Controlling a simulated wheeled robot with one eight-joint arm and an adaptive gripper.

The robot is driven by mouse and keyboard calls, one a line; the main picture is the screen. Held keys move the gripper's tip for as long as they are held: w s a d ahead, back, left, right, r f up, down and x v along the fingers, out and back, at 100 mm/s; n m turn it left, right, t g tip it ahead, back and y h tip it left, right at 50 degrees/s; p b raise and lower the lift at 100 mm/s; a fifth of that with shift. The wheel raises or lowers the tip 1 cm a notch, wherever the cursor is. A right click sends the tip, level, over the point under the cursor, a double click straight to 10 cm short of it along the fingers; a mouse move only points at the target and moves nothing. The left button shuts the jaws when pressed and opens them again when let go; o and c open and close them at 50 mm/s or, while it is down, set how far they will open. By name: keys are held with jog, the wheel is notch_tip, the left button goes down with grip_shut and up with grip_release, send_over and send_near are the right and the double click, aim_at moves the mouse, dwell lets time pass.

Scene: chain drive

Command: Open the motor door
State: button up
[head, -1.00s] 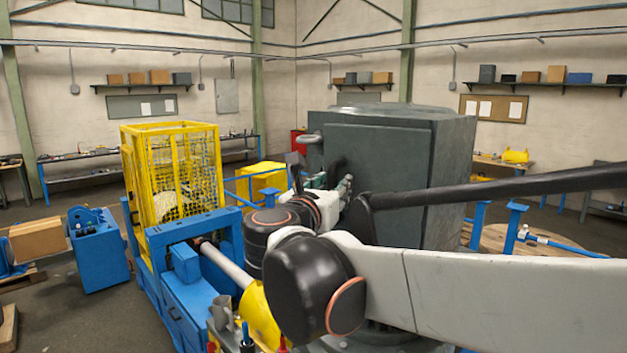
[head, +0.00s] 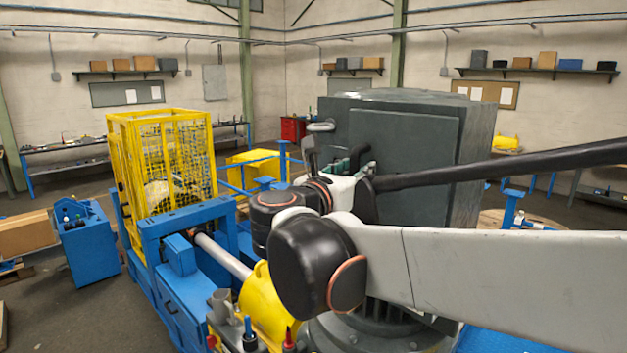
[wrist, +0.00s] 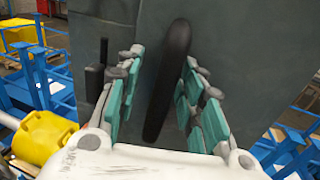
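The motor housing is a big dark grey box in the middle of the head view, and its door (head: 405,140) is the flat raised panel on the front. Gaps show between the pads and the handle. In the head view, my wrist partly hides the gripper and the lower door.
A grey fitting (head: 321,127) sticks out at the housing's upper left. A yellow mesh cage (head: 160,165) on a blue frame stands to the left, with a shaft (head: 222,256) and yellow coupling (head: 262,305) running toward the housing. Blue railings (head: 283,160) stand behind.

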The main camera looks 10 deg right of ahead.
jog(key=p+v, duration=0.1)
jog(key=v, duration=1.4)
jog(key=shift+s, duration=0.55)
dwell(0.6)
